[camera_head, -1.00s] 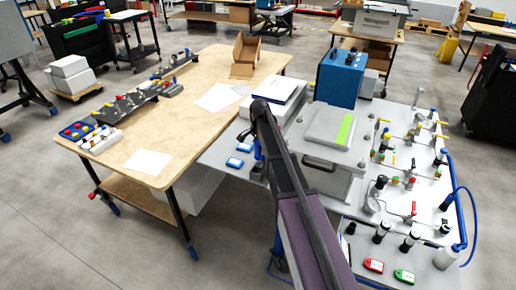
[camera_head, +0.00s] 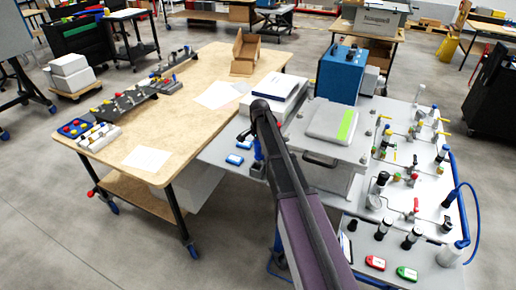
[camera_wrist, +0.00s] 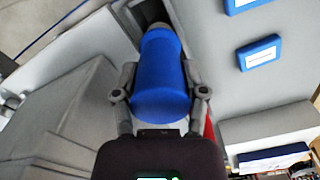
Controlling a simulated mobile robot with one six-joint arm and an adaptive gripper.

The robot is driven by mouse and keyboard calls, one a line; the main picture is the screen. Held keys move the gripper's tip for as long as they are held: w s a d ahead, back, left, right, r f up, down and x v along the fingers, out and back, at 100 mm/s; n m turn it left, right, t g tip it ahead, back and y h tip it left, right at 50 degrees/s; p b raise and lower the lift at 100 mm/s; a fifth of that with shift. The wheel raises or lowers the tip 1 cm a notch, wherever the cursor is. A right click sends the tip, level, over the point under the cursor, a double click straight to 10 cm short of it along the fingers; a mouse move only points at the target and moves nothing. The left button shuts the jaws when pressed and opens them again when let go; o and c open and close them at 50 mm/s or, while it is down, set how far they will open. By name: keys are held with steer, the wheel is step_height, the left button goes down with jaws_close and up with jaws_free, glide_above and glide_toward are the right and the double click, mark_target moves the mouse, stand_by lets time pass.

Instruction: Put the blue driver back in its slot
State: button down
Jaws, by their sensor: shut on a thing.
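The blue driver (camera_wrist: 160,75) is held between the two fingers of my gripper (camera_wrist: 159,92) in the wrist view. Its rounded handle faces the camera, and its far end points toward a dark recess (camera_wrist: 150,12) in a grey holder. The driver's tip is hidden, so I cannot tell whether it is inside the slot. In the head view a bit of blue (camera_head: 257,148) shows beside my arm, just above a small grey holder (camera_head: 258,168) at the bench edge. My fingers are mostly hidden there by my arm.
Two blue-framed labels (camera_head: 235,159) lie on the grey bench left of the holder. A grey case with a green strip (camera_head: 331,122), a blue box (camera_head: 341,72) and valve fittings stand to the right. A wooden table (camera_head: 190,120) is at the left.

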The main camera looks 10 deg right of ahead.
steer(key=shift+f+b, duration=1.5)
steer(key=shift+f, duration=0.05)
steer(key=shift+c, duration=1.1)
jaws_free()
steer(key=shift+o, duration=0.2)
steer(key=shift+o, duration=0.9)
steer(key=shift+r, duration=0.1)
